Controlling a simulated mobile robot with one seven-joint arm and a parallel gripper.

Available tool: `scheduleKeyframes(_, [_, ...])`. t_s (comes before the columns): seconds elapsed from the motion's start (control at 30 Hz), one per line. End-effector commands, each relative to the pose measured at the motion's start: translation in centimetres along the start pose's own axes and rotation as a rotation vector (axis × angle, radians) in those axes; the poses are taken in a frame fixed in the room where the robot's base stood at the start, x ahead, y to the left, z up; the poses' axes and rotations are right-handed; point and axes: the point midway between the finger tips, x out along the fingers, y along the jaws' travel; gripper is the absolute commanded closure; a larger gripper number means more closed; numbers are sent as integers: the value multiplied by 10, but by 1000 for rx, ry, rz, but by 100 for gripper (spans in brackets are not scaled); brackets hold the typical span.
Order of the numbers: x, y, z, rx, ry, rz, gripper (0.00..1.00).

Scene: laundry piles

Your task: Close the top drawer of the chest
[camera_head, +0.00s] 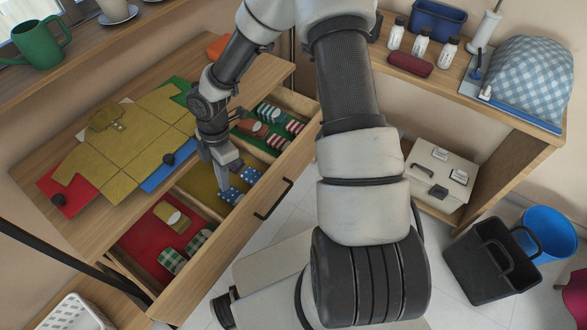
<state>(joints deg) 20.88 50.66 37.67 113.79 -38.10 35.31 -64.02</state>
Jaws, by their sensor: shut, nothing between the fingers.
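The top drawer (222,234) of the wooden chest (90,228) is pulled out toward the right of the picture. Its black handle (273,200) is on the front panel. Inside are red, olive and green compartments holding rolled socks and small folded cloths. My gripper (222,184) points down over the drawer's middle compartment, close to a blue dotted sock roll (230,195). The fingers are shut with nothing held. I cannot tell whether the fingertips touch the sock roll or the compartment floor.
A shelf with bottles (421,46) and a checked cloth-covered item (530,80) stands at right. A black bin (490,262) and a blue bin (547,234) stand on the floor. A white basket (72,315) is at lower left.

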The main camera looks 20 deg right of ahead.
Motion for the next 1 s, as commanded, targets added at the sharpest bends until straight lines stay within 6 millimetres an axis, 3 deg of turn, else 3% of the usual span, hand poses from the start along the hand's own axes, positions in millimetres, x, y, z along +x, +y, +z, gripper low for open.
scheduleKeyframes(0.37, [-57,-11,38,268,-110,39,100])
scheduleKeyframes(0.43, [-64,-21,54,389,-114,31,100])
scheduleKeyframes(0.6, [-41,-52,81,674,-37,-75,100])
scheduleKeyframes(0.87, [-10,-98,106,1097,98,-253,100])
scheduleKeyframes(1.0, [9,-127,116,1415,220,-405,100])
